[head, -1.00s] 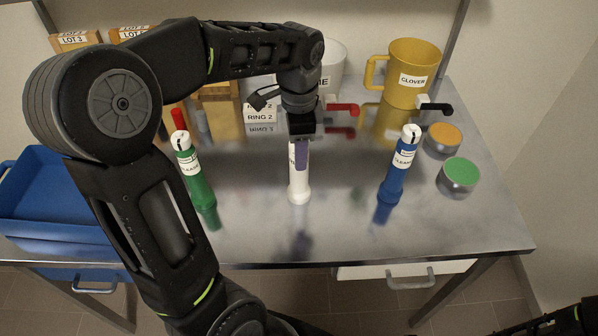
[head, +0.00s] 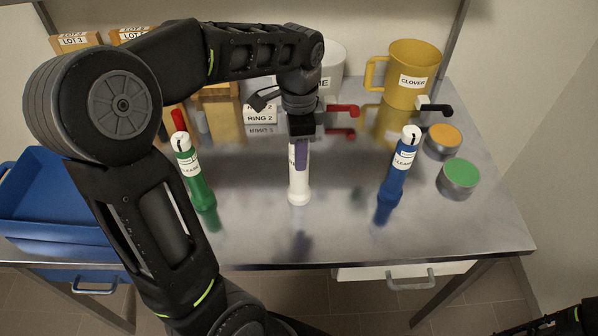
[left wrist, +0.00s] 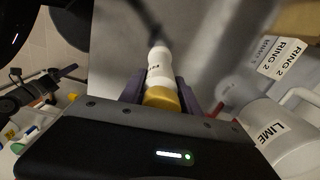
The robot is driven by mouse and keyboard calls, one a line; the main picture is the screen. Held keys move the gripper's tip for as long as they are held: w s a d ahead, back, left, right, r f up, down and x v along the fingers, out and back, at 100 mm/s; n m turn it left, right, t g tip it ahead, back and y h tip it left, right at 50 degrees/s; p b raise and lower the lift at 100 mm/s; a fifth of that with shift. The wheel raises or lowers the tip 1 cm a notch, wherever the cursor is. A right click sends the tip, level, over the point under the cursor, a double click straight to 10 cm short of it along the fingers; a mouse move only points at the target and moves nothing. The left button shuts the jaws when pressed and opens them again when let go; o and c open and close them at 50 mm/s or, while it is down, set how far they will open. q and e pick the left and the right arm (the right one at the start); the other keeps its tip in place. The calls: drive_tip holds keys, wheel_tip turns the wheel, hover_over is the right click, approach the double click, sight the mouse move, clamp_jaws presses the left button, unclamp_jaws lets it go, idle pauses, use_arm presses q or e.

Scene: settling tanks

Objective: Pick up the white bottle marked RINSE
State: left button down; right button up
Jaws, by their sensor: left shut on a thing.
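The white bottle (head: 299,187) stands upright at the middle of the metal table, between a green bottle and a blue bottle. My left gripper (head: 301,158) comes down from above and its purple fingers are shut on the upper part of the white bottle. In the left wrist view the white bottle (left wrist: 159,66) with a yellow end lies between the fingers. Its label is partly hidden and I cannot read it in full. I cannot tell whether its base touches the table. My right gripper is not in view.
The green bottle (head: 194,175) and blue bottle (head: 399,170) stand to either side. A yellow CLOVER jug (head: 412,75), an orange-topped tin (head: 444,139) and a green-topped tin (head: 459,178) are at right. A blue tray (head: 50,200) is at left. The table's front middle is clear.

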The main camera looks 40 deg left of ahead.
use_arm(q)
wheel_tip(320, 180, up, 8)
drive_tip(key=shift+w+f+b, duration=0.1)
drive_tip(key=shift+f+b, duration=0.1)
drive_tip(key=shift+b, duration=0.4)
drive_tip(key=shift+r+p, duration=0.95)
drive_tip(key=shift+p, duration=0.05)
drive_tip(key=shift+r+p, duration=0.3)
drive_tip(key=shift+r, duration=0.05)
drive_tip(key=shift+f, duration=0.1)
